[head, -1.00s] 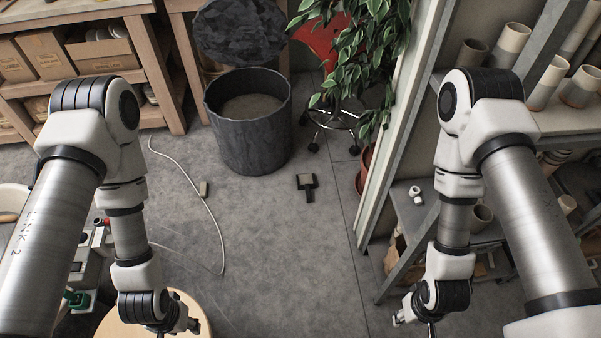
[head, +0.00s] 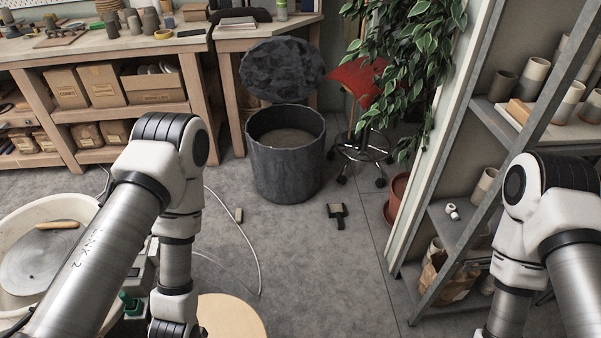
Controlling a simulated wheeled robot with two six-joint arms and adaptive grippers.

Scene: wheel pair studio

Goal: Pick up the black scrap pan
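The black scrap pan (head: 338,211) appears to be the small flat black item with a short handle lying on the grey floor in the head view, right of and in front of the dark bin. Its inside looks greyish, and its handle points toward me. My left arm comes down at the left and my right arm at the right. Both grippers are below the picture's lower edge, so neither is seen. Nothing touches the pan.
A dark clay bin (head: 285,165) with a raised lid (head: 283,70) stands behind the pan. A white cable (head: 246,245) and a round wooden top (head: 232,315) are at the left. Floor around the pan is clear.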

